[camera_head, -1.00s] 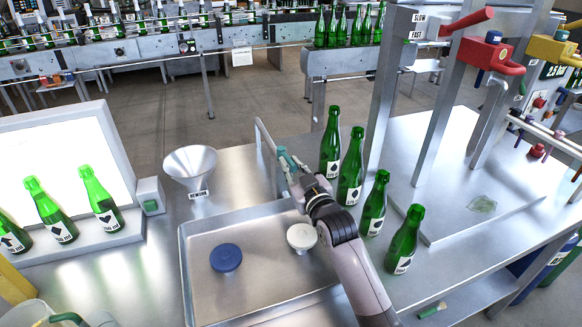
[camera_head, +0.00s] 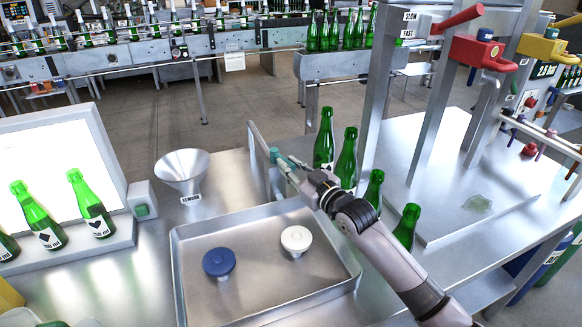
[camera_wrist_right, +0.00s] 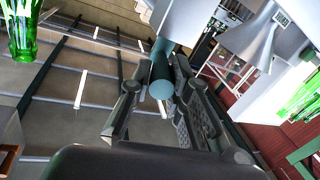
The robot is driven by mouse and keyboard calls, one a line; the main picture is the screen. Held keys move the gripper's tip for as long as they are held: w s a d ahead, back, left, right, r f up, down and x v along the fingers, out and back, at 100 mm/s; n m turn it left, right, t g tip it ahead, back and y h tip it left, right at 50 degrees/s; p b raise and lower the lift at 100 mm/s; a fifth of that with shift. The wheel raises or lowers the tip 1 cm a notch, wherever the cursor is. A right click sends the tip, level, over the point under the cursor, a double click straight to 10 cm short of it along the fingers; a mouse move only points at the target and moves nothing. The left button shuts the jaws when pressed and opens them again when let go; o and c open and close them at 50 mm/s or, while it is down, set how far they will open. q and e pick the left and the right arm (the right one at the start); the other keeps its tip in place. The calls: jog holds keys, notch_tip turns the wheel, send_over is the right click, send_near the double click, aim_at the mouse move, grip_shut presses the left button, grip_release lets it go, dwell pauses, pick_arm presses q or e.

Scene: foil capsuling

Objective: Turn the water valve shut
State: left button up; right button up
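A teal cylindrical handle (camera_head: 275,155) sits by an upright grey plate (camera_head: 259,160) at the table's back edge. I take it for the valve handle, but no label shows. In the right wrist view the teal handle (camera_wrist_right: 161,82) points toward the camera, between the fingers. My right gripper (camera_head: 283,163) is at this handle. In the wrist view its fingers (camera_wrist_right: 158,100) stand apart on either side of the handle; firm contact on both sides does not show. My left gripper is not in view.
Green bottles (camera_head: 347,160) stand just right of my right arm. A metal tray (camera_head: 180,275) with a blue cap (camera_head: 219,262) and a white cap (camera_head: 296,240) lies in front. A funnel (camera_head: 182,170) stands left. A press with a red lever (camera_head: 462,18) stands right.

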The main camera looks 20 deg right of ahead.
jog(key=o, duration=0.4)
jog(key=shift+a, duration=0.1)
jog(key=shift+c, duration=0.2)
jog(key=shift+s, duration=0.2)
jog(key=v, duration=1.1)
jog(key=shift+s, duration=0.35)
